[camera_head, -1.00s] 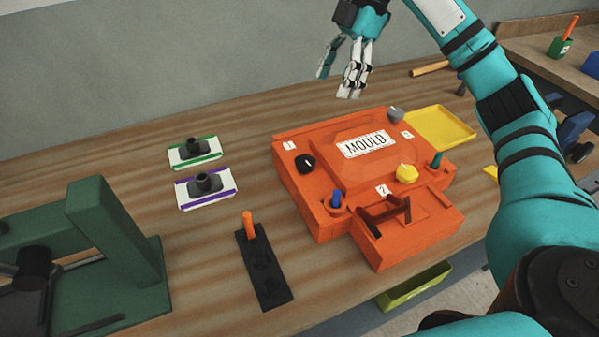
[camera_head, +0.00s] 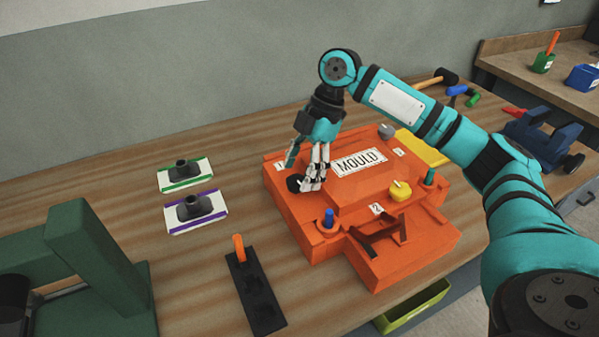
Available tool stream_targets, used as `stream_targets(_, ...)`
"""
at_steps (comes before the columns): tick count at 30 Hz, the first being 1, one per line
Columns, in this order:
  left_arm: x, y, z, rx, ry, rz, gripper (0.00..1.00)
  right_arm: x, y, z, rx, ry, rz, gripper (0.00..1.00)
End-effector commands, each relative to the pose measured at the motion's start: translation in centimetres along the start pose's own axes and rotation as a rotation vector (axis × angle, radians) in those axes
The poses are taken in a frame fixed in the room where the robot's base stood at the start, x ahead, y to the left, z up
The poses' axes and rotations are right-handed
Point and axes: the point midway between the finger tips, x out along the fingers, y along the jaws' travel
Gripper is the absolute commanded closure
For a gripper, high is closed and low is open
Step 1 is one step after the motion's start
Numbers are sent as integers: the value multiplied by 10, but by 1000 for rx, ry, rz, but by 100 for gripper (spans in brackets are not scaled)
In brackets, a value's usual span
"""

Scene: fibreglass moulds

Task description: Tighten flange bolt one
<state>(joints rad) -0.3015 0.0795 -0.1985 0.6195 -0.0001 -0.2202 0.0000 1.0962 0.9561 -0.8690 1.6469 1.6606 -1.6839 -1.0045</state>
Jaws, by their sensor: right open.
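The orange mould (camera_head: 350,208) sits on the wooden bench with a white MOULD plate on top. A black bolt knob (camera_head: 294,184) stands at its left corner, near the label 1 (camera_head: 280,166). My right gripper (camera_head: 312,183) points down at this knob with its fingers open. The fingers partly hide the knob, and I cannot tell whether they touch it. A yellow knob (camera_head: 400,190) is near the label 2 (camera_head: 376,209), and a grey knob (camera_head: 386,131) is near the label 3. My left gripper is out of view.
A blue peg (camera_head: 328,218) and a teal peg (camera_head: 430,177) stand on the mould. Two cards with black fittings (camera_head: 195,207) lie to its left. A black holder (camera_head: 257,295) with an orange handle and a green press (camera_head: 95,255) stand nearer. A mallet lies behind.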

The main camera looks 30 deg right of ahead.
Motion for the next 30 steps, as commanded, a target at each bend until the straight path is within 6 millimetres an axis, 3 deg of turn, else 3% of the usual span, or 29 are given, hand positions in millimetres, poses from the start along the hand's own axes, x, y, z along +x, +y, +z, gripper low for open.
stream_targets(4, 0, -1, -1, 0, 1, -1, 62, 10, 0, 0, -1, 0, -1, 34)
stream_targets(13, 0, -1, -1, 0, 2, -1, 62, 11, 0, 0, -1, 1, 0, 35)
stream_targets(25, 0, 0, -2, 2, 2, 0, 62, 11, 0, 0, -1, 0, -1, 88)
stream_targets(30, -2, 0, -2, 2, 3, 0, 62, 10, 0, 0, 5, 0, 1, 90)
